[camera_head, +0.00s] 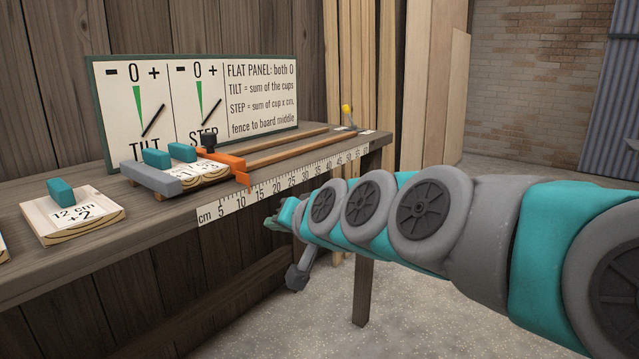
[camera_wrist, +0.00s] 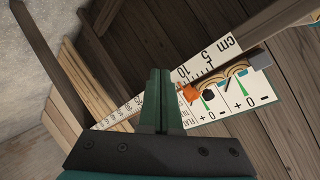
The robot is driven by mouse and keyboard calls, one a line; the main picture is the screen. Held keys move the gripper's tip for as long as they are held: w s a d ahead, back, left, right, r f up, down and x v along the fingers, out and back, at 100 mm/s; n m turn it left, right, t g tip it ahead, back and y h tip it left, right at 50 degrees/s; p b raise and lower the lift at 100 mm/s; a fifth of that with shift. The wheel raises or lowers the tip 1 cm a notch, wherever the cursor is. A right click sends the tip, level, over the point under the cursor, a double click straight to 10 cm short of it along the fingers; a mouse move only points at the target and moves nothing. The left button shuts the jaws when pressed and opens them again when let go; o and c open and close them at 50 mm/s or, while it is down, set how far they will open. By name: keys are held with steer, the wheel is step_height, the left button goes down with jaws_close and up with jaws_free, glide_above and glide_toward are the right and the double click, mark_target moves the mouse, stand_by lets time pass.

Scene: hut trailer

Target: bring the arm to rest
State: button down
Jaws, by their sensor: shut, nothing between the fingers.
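My arm reaches in from the right of the head view, teal and grey with round grey joints. My gripper (camera_head: 285,222) is at its far end, in front of the bench's front edge and just below the cm scale. In the wrist view my gripper (camera_wrist: 160,98) shows two dark green fingers close together, shut and empty. The fingers are seen against the bench edge and scale; whether they touch it I cannot tell.
The wooden bench (camera_head: 90,245) carries a cm scale (camera_head: 285,188), an orange fence (camera_head: 230,165), a grey block (camera_head: 150,177), a board marked 12 cm +2 (camera_head: 72,222) and a sign (camera_head: 260,95). Speckled floor (camera_head: 450,290) lies open below my arm. A brick wall (camera_head: 535,80) stands behind.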

steer(key=s+d+f+g+h, duration=0.2)
steer(key=s+d+f+g, duration=0.2)
steer(key=s+d+f, duration=0.3)
steer(key=s+d+f+n+g+h, duration=0.1)
steer(key=s+d+f+g+h, duration=0.2)
steer(key=s+d+f, duration=0.5)
steer(key=s+d+f+g+h, duration=0.2)
steer(key=s+d+f+g, duration=0.3)
steer(key=s, duration=1.3)
step_height(320, 180, down, 4)
steer(key=shift+s+d+r, duration=0.15)
steer(key=shift+s+d, duration=0.05)
steer(key=shift+d, duration=1.05)
